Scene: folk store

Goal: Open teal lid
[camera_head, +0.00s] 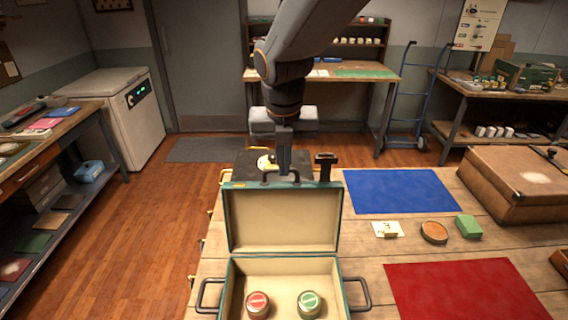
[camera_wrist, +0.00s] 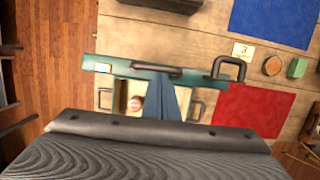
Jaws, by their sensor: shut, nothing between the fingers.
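The teal lid (camera_head: 282,218) of a case stands open and roughly upright, its cream lining facing the head camera. The case bottom (camera_head: 226,285) holds a red-topped tin (camera_head: 258,304) and a green-topped tin (camera_head: 309,303). My gripper (camera_head: 284,172) is shut and empty at the lid's top edge, by its dark handle; the fingertips are partly hidden there. In the wrist view, the lid shows edge-on (camera_wrist: 205,76), with my fingers (camera_wrist: 165,85) against or very close to it. I cannot tell whether they touch.
A blue mat (camera_head: 400,190), a red mat (camera_head: 465,290), a number card (camera_head: 387,229), a round brown item (camera_head: 434,232) and a green block (camera_head: 468,226) lie right of the case. A brown case (camera_head: 515,185) stands farther right. Open floor lies to the left.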

